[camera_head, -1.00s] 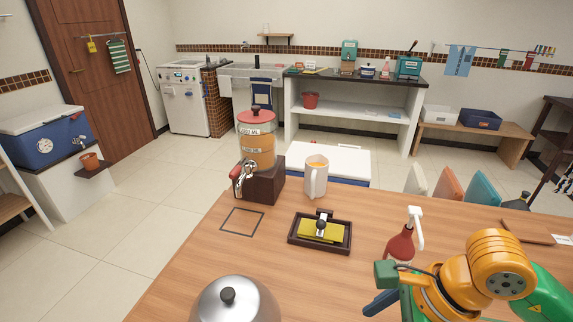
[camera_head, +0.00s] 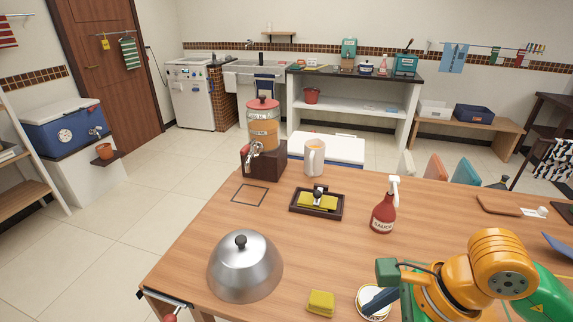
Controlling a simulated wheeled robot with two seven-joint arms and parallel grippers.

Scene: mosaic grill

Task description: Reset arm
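My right arm comes in at the lower right of the head view, its orange and green links over the table's right part. Its gripper tips are not clearly shown; a dark blue piece (camera_head: 378,301) juts from it over a round white item. My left arm and gripper are out of the picture. On the wooden table (camera_head: 300,248) stand a drink dispenser (camera_head: 263,130), a white mug (camera_head: 314,158) with orange content and a red sauce bottle (camera_head: 383,213). A metal dome lid (camera_head: 245,268) sits near the front left.
A dark tray (camera_head: 298,207) holds a yellow item with a black and silver piece on top. A yellow block (camera_head: 320,303) and a round white item (camera_head: 372,300) lie near the front edge. The table's middle is clear. A blue cooler (camera_head: 62,132) stands at the left.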

